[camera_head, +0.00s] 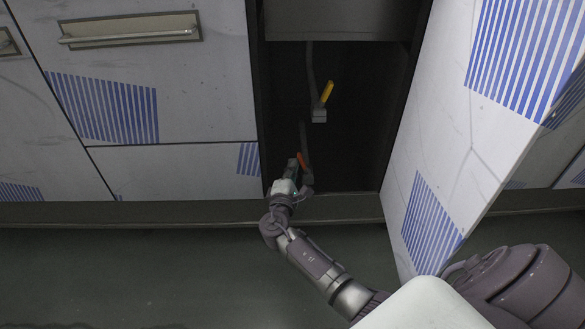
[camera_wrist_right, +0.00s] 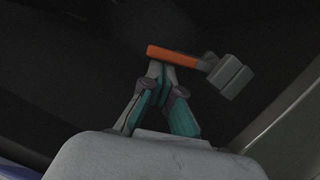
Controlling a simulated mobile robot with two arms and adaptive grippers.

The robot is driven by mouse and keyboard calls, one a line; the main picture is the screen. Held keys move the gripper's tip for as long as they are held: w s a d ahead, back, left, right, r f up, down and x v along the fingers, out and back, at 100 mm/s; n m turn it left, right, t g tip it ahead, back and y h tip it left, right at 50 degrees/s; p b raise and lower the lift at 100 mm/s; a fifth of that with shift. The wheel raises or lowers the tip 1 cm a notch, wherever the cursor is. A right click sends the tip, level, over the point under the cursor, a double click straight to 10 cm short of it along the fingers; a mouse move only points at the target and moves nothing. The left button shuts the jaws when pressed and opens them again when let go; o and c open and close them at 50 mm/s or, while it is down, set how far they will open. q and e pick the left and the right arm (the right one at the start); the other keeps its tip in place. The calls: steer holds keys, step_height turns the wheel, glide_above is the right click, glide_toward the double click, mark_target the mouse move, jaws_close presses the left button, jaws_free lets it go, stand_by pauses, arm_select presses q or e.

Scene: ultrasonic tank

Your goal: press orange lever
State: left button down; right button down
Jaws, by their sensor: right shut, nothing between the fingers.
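The orange lever (camera_head: 300,158) is on a grey pipe fitting low inside the open cabinet. It also shows in the right wrist view (camera_wrist_right: 172,56), running left from a grey valve block (camera_wrist_right: 231,76). My right gripper (camera_head: 297,170) reaches into the cabinet opening from below, close to the lever. In the right wrist view its fingers (camera_wrist_right: 160,70) are closed together and empty. Their tips overlap the lever's underside in the picture; I cannot tell whether they touch it. My left gripper is not in view.
A yellow lever (camera_head: 327,91) on another pipe valve is higher in the cabinet. The cabinet door (camera_head: 440,130) stands open at the right, beside my right arm. A drawer with a handle (camera_head: 130,32) is at the upper left. The floor (camera_head: 130,275) in front is clear.

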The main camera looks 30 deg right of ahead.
mark_target(303, 163)
steer(key=shift+s+d+r+m, duration=0.15)
steer(key=shift+d+r+m, duration=0.05)
steer(key=shift+m, duration=0.4)
steer(key=d+m, duration=0.1)
steer(key=m, duration=0.1)
steer(key=s+d+r+m+g+y, duration=0.1)
steer(key=m, duration=0.1)
steer(key=shift+s+r+m+p, duration=0.1)
steer(key=shift+m+p, duration=0.2)
